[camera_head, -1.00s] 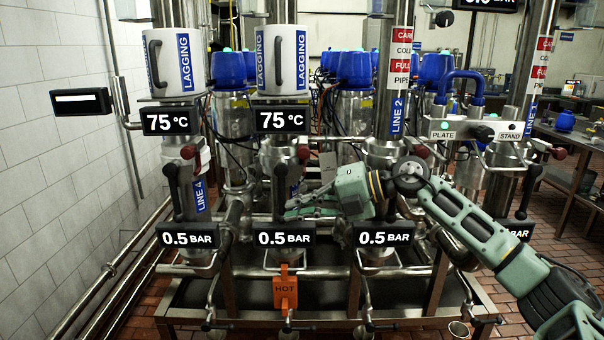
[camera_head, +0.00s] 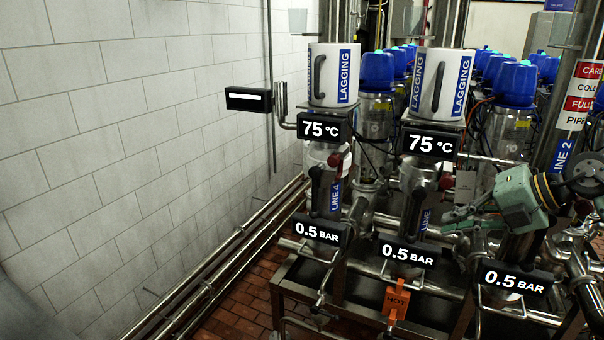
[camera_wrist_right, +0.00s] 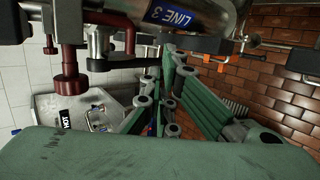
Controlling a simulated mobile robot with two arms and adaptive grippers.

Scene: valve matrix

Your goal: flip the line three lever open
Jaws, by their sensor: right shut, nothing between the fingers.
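The line three lever (camera_head: 415,212) has a black handle and stands roughly upright in front of the middle pipe, above a 0.5 BAR display (camera_head: 408,251). Its blue label (camera_head: 425,219) is partly hidden in the head view; the LINE 3 label (camera_wrist_right: 166,14) reads clearly in the right wrist view. My green right gripper (camera_head: 448,219) is shut and empty, its fingertips just right of the lever and pipe. I cannot tell whether they touch. The gripper's fingers (camera_wrist_right: 165,100) also show in the wrist view, below the pipe. My left gripper is out of view.
The line four lever (camera_head: 316,190) stands left of line three. A red knob (camera_head: 446,182) sits close above my gripper. A tiled wall (camera_head: 130,150) bounds the left.

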